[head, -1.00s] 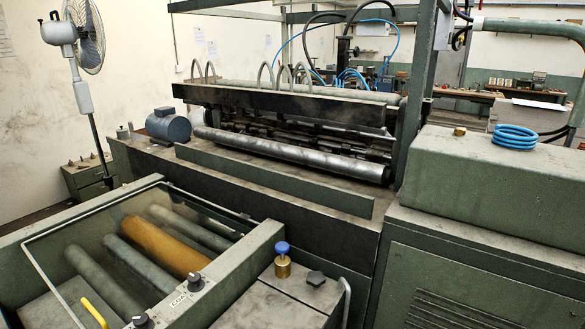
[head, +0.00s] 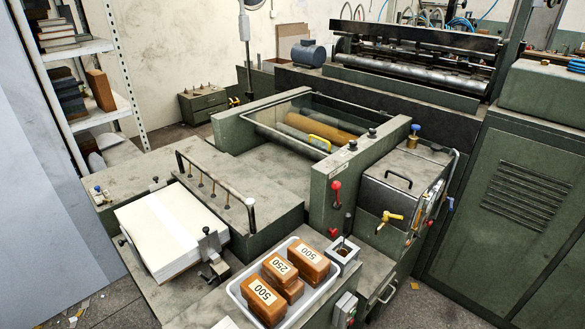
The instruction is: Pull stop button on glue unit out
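The glue unit (head: 340,185) stands in the middle of the head view, with a glass-covered roller trough and a grey tank (head: 385,195) at its right. Two red knobs show on or beside its near end: an upper one (head: 336,187) and a lower one (head: 332,232). Small fittings on the tank's right side (head: 430,208) are seen almost edge-on. I cannot tell which part is the stop button, or whether it is pressed in. My gripper is not in view.
A white tray (head: 236,290) of brown blocks marked 500 and 250 stands in front. A paper stack (head: 165,232) lies to its left. A small switch box (head: 345,307) is at the bottom. A yellow tap (head: 388,217) sticks out from the tank. Floor shows at lower right.

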